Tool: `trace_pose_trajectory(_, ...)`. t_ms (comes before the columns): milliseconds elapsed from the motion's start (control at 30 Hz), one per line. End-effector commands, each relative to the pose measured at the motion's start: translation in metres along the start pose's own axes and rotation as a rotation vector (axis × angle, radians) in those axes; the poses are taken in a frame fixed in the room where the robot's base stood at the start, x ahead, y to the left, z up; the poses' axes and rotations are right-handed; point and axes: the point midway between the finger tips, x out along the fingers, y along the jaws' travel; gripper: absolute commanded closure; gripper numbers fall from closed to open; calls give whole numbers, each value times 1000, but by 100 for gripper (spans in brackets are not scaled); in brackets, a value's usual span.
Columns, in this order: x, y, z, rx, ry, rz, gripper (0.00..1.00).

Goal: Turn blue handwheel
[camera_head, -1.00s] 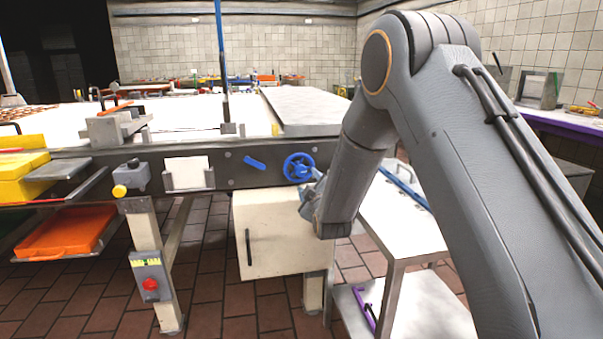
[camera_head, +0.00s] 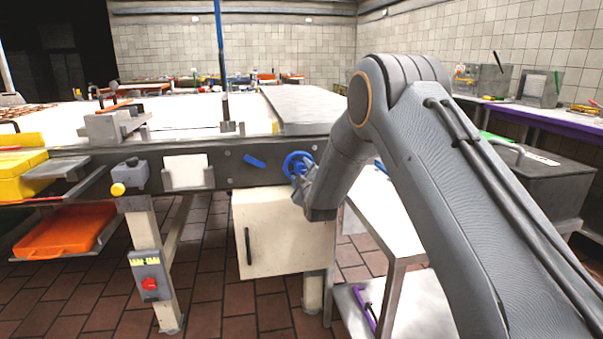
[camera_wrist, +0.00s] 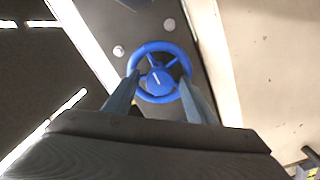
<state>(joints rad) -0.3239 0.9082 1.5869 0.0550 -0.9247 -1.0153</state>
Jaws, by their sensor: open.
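The blue handwheel (camera_head: 297,165) is mounted on the dark front rail of the long table. It is a spoked ring with a round hub. In the wrist view the handwheel (camera_wrist: 159,74) faces the camera, with a short white mark on its hub. My gripper (camera_head: 299,186) is at the wheel's lower edge in the head view, where its fingers are partly hidden by my wrist. In the wrist view my open gripper (camera_wrist: 165,92) has one finger on each side of the wheel. I cannot tell whether the fingers touch the rim.
A small blue lever (camera_head: 255,160) sits left of the wheel. A cream cabinet box (camera_head: 275,245) hangs below the rail. A white-topped cart (camera_head: 385,222) stands right, under my arm. A post with a control box (camera_head: 150,275) is to the left.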

Motion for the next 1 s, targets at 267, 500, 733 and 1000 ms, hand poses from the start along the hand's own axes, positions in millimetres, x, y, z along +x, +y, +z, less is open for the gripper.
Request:
trace_pose_trajectory(267, 0, 0, 0, 0, 0, 0, 83)
trace_pose_trajectory(500, 0, 0, 0, 9, 0, 0, 90)
trace_pose_trajectory(733, 0, 0, 0, 83, 0, -1, 90)
trace_pose_trajectory(1000, 0, 0, 0, 289, 1, -1, 90)
